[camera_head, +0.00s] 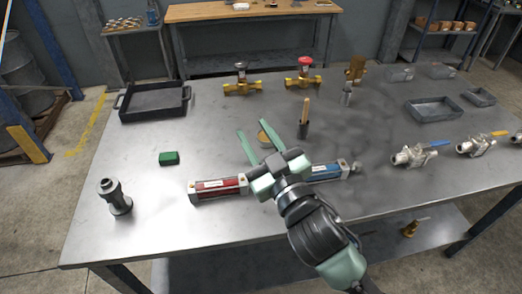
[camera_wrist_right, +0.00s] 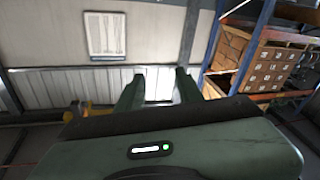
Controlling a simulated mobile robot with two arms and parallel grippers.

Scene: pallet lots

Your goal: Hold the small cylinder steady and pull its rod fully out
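Two pneumatic-looking cylinders lie on the metal table. A red one (camera_head: 218,188) is left of my right gripper, and a blue one (camera_head: 328,171) is just right of it, partly hidden by the gripper body. A short rod end (camera_head: 356,166) shows at the blue one's right. I cannot tell which is the small cylinder. My right gripper (camera_head: 271,138) is open and empty, held above the table between them, fingers pointing away from me. The wrist view (camera_wrist_right: 158,88) also shows the fingers apart with nothing between. My left gripper is not in view.
Ball valves (camera_head: 412,156) are at the right.

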